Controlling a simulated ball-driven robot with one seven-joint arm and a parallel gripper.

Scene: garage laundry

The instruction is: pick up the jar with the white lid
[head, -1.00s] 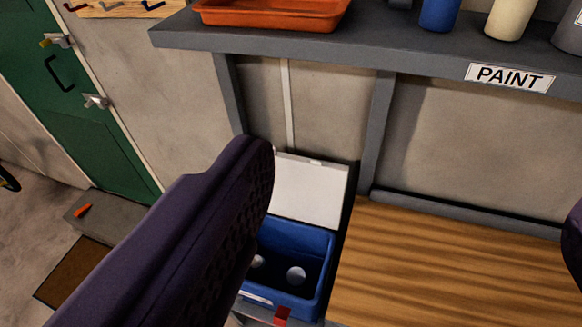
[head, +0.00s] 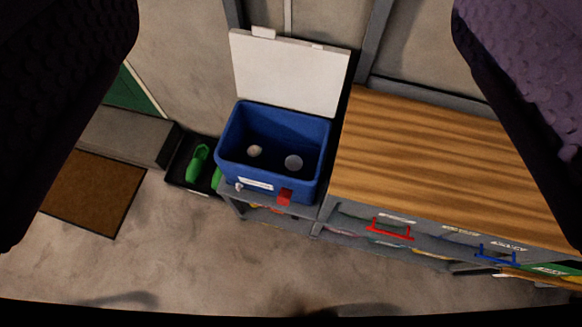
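I cannot tell which is the jar with the white lid, as the dark inside hides what is below the tops. My gripper (head: 295,110) is open and empty. Its two dark purple fingers stand wide apart at the left and right edges of the picture, with the cooler between them and farther off.
The cooler's white lid (head: 290,75) stands raised at the back. A wooden-topped bench (head: 440,165) with drawers stands right of it. On the left are a black tray (head: 180,176) with green shoes, a grey step (head: 125,135) and a brown mat (head: 95,188). The front floor is clear.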

